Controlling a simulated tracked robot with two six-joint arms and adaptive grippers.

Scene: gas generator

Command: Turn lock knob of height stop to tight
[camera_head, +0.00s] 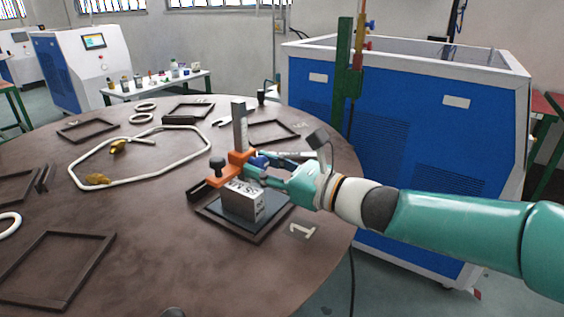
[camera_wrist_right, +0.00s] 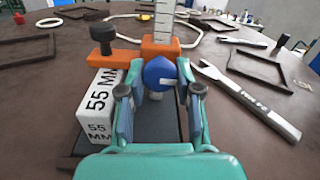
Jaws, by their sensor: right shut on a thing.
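The height stop has an orange bracket (camera_head: 236,170) on a grey upright scale post (camera_head: 239,122). The wrist view shows the bracket (camera_wrist_right: 160,48) and the marked post (camera_wrist_right: 164,20). A blue lock knob (camera_wrist_right: 159,73) sits on the bracket's near side; it also shows in the head view (camera_head: 260,161), partly hidden. My right gripper (camera_wrist_right: 158,84) is shut on the blue knob, one finger on each side. In the head view, my right gripper (camera_head: 262,171) reaches in from the right. A silver 55 MM block (camera_head: 243,202) stands below the bracket's arm. My left gripper is not in view.
A black knob (camera_head: 217,165) stands on the bracket's left end. An open-ended wrench (camera_wrist_right: 250,100) lies close to the right of my gripper. Dark frames (camera_head: 57,268) and a white tube loop (camera_head: 72,168) lie on the round brown table. A blue machine (camera_head: 420,130) stands behind.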

